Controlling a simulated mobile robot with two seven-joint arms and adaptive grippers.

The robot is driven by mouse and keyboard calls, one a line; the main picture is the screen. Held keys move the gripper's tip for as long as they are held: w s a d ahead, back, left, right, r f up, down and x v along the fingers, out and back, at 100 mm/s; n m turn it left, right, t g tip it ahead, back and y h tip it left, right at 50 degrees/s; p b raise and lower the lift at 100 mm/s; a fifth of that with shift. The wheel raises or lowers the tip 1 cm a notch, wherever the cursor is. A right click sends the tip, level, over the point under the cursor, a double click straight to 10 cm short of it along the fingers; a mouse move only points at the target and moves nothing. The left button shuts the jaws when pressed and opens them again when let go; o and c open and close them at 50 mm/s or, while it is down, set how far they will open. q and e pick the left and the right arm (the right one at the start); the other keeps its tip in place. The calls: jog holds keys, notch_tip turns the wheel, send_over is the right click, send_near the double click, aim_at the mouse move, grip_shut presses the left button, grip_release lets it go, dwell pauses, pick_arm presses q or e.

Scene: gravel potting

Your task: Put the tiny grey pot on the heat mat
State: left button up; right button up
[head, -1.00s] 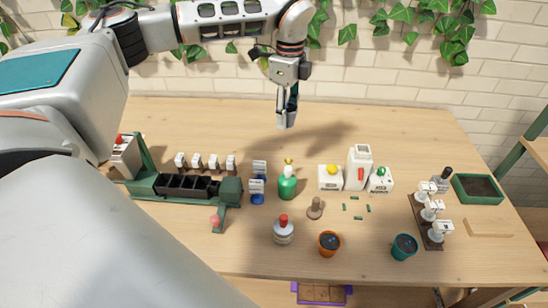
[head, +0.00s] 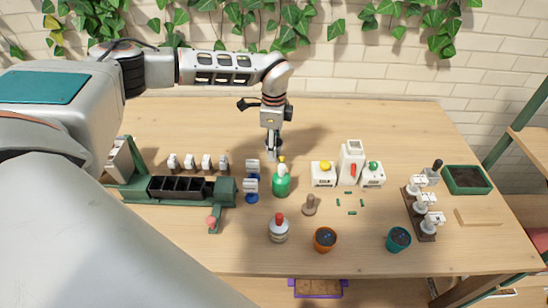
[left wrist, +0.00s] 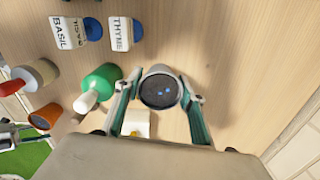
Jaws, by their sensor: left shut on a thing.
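My left gripper (head: 272,155) is at the back middle of the table, behind the green bottle, pointing down. In the left wrist view its two fingers (left wrist: 160,92) are shut around the tiny grey pot (left wrist: 160,73), one finger on each side. The pot has a pale grey rim and dark filling with small blue specks. In the head view it is mostly hidden by the gripper. I cannot tell whether it touches the table. I cannot pick out the heat mat with certainty; several small green marks (head: 350,213) lie on the table at right of centre.
A green bottle (head: 282,183) stands close in front of the gripper. The back right table is clear.

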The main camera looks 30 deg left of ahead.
aim_at(274, 167)
pick_arm(q)
jog(key=shift+f, duration=2.7)
jog(key=shift+f, duration=0.2)
jog(key=o, duration=1.2)
jog(key=shift+c, duration=0.2)
jog(key=shift+r, duration=0.1)
